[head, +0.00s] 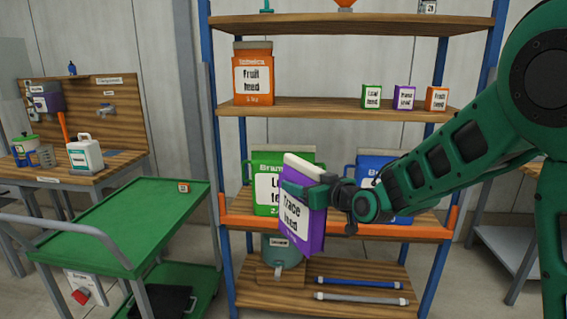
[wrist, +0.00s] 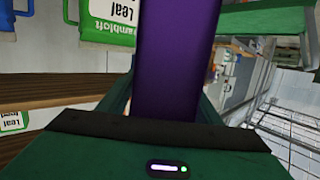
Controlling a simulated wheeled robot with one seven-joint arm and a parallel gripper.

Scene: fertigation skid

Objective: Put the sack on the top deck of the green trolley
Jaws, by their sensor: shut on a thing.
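My gripper (head: 312,190) is shut on a purple sack (head: 301,222) with a white label reading "Trace feed". It holds the sack upright and slightly tilted in front of the shelf rack. The purple sack (wrist: 178,60) also shows between the fingers in the wrist view. The green trolley (head: 122,221) stands to the left of the sack. Its top deck is empty apart from a small orange tag near the back right corner. The sack is apart from the trolley.
The shelf rack (head: 345,107) holds an orange sack (head: 253,75), small boxes, a green sack (head: 268,172) and a blue sack (head: 376,166). A wooden bench (head: 110,160) with a white jug (head: 85,153) stands behind the trolley. The trolley's grey handle (head: 70,226) rises on its left.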

